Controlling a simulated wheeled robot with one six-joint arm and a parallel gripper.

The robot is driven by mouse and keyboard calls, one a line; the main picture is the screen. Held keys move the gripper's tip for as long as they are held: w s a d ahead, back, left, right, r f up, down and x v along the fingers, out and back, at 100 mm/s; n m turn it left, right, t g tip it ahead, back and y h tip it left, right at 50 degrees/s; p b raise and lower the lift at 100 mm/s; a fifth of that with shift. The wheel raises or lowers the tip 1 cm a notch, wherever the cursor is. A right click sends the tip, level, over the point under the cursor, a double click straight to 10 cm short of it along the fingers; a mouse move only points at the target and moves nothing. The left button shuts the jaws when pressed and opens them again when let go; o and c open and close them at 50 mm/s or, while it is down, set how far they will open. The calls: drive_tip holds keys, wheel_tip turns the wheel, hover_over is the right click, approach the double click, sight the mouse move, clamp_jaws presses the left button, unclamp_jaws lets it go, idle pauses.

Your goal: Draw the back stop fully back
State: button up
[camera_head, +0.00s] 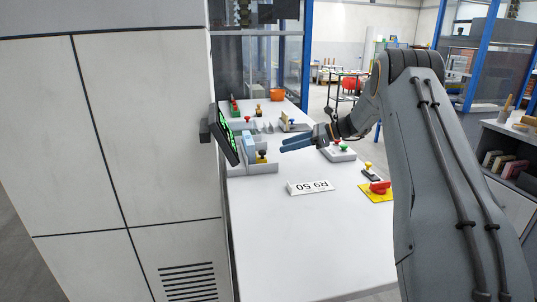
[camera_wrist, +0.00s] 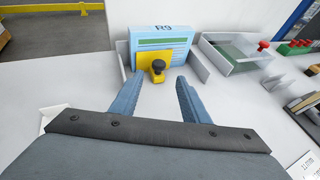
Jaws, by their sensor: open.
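The back stop looks to be the yellow plate with a black knob (camera_wrist: 157,66), upright against a pale blue stack marked R9 (camera_wrist: 178,47). It also shows in the head view as a black knob on yellow (camera_head: 262,156), with the blue stack (camera_head: 248,147) to its left. Both are in a low grey stacker tray (camera_head: 262,169). My gripper (camera_wrist: 156,84) is open and empty, its blue fingers pointing at the knob with one to each side. In the head view my gripper (camera_head: 283,145) is right of the knob. Contact cannot be told.
A second tray (camera_wrist: 232,56) with a red knob stands right of it. A sign (camera_head: 310,187), a red button on a yellow base (camera_head: 379,189) and a control box (camera_head: 338,152) are on the white table (camera_head: 300,240). A green-lit screen (camera_head: 227,135) overhangs left.

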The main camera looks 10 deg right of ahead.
drive_tip(key=p+x, duration=0.1)
drive_tip(key=x, duration=0.7)
drive_tip(key=shift+s+a+r+p, duration=0.1)
drive_tip(key=shift+a+p, duration=0.05)
drive_tip(key=shift+p, duration=0.25)
clamp_jaws()
